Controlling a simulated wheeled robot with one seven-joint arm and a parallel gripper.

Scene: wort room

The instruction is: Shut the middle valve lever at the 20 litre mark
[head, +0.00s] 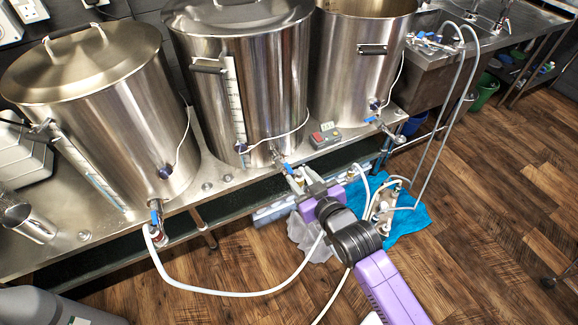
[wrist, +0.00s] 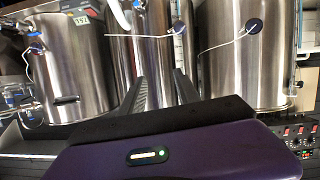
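The middle steel kettle (head: 275,90) stands between two others on the steel bench and has a marked sight gauge (head: 236,105) on its front left. The liquid level and the numbers on the gauge are too small to read. Its valve has a blue lever (head: 287,168) low on the front; whether it is turned open or shut I cannot tell. My gripper (head: 297,176) is right by this lever in the head view, partly covering the valve. In the wrist view my gripper (wrist: 159,78) has its two dark fingers apart, with only the kettle wall showing between them. Contact with the lever cannot be made out.
The left kettle (head: 100,105) and right kettle (head: 345,65) also have blue-levered valves. A white hose (head: 225,293) loops from the left valve across the floor. A control box (head: 325,135) sits on the bench. A blue cloth (head: 410,220) and hose fittings lie right of my arm.

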